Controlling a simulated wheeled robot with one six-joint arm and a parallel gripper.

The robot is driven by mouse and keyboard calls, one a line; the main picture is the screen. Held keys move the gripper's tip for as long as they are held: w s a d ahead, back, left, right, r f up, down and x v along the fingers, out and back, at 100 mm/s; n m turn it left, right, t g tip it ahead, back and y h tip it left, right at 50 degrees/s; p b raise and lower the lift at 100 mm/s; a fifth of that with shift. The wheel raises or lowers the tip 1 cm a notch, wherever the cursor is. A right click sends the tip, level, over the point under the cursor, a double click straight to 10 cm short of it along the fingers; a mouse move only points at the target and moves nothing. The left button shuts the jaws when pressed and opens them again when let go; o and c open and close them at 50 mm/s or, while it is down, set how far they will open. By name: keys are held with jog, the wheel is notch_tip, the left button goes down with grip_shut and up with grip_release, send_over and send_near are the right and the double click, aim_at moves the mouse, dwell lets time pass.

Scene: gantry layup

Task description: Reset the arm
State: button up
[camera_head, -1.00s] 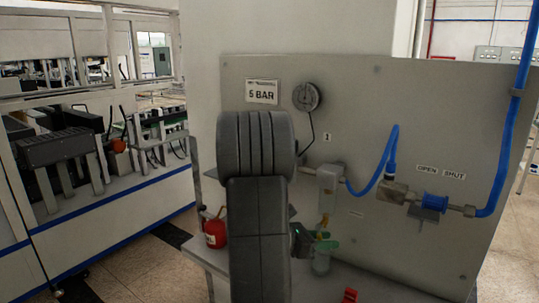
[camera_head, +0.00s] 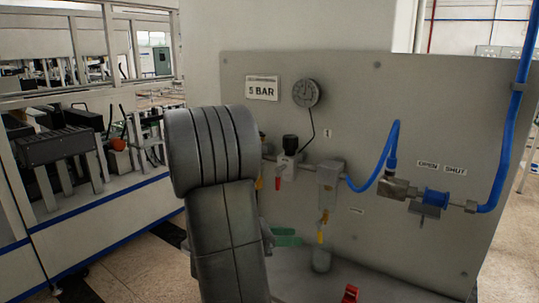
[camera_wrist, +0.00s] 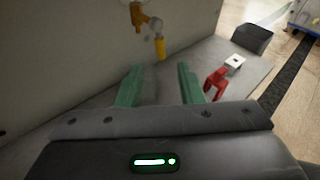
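My gripper (camera_wrist: 160,88) shows in the wrist view with its two green fingers spread apart and nothing between them. It points over a grey shelf (camera_wrist: 85,115) at the foot of a grey panel. In the head view my dark arm stands in front of the panel (camera_head: 400,90) and hides part of it.
The panel carries a gauge (camera_head: 306,93), a black-knobbed regulator (camera_head: 290,145), a filter bowl (camera_head: 329,180), a blue hose (camera_head: 388,155) and a blue valve (camera_head: 434,200). A red clamp-like item (camera_wrist: 216,82) lies on the shelf. A machine frame (camera_head: 60,150) stands at left.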

jog(key=w+d+f+n+h+p, duration=0.2)
jog(key=d+p, duration=0.1)
jog(key=d, duration=0.8)
jog(key=s+b+v, duration=0.1)
jog(key=b+v, duration=0.1)
jog(key=v, duration=1)
jog(key=shift+s+g, duration=0.4)
jog(key=shift+s, duration=0.05)
jog(key=shift+a, duration=0.1)
dwell(0.4)
